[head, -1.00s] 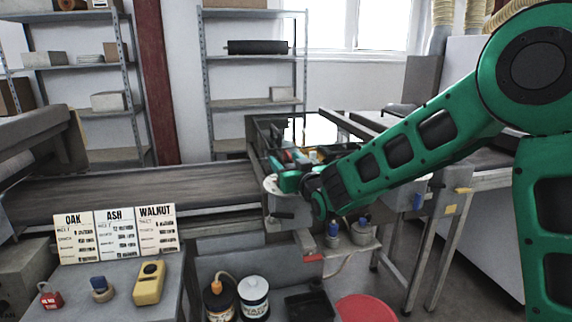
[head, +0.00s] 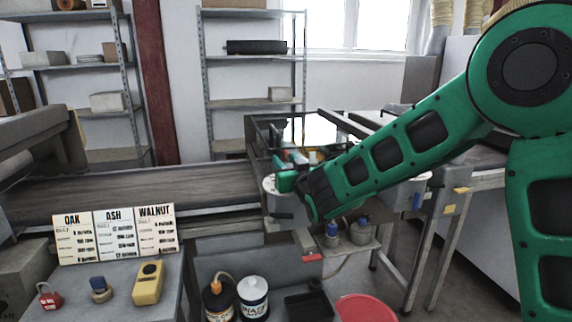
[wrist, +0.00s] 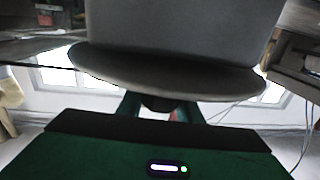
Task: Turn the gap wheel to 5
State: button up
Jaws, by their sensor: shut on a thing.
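My gripper (head: 284,179) is at the front of the machine at the end of the conveyor, beside a pale grey rounded part (head: 269,188) that I take for the gap wheel or its housing. In the wrist view a wide grey disc edge (wrist: 200,90) lies just beyond my gripper (wrist: 155,108). Its two green fingers are shut on a small dark piece under that disc, which looks like the wheel's grip. The number scale and the wheel's setting cannot be read in either view. My wrist and forearm hide part of the machine front.
Oak, Ash and Walnut cards (head: 115,234) stand on the side table with a yellow device (head: 148,283). Blue-topped parts (head: 332,232) sit on a small shelf below my wrist. Bottles (head: 253,297) and a red round lid or tub (head: 365,308) are lower down.

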jog(key=o, duration=1)
jog(key=shift+d, duration=0.1)
jog(key=v, duration=1)
jog(key=shift+s+d, duration=0.2)
jog(key=shift+s, duration=0.05)
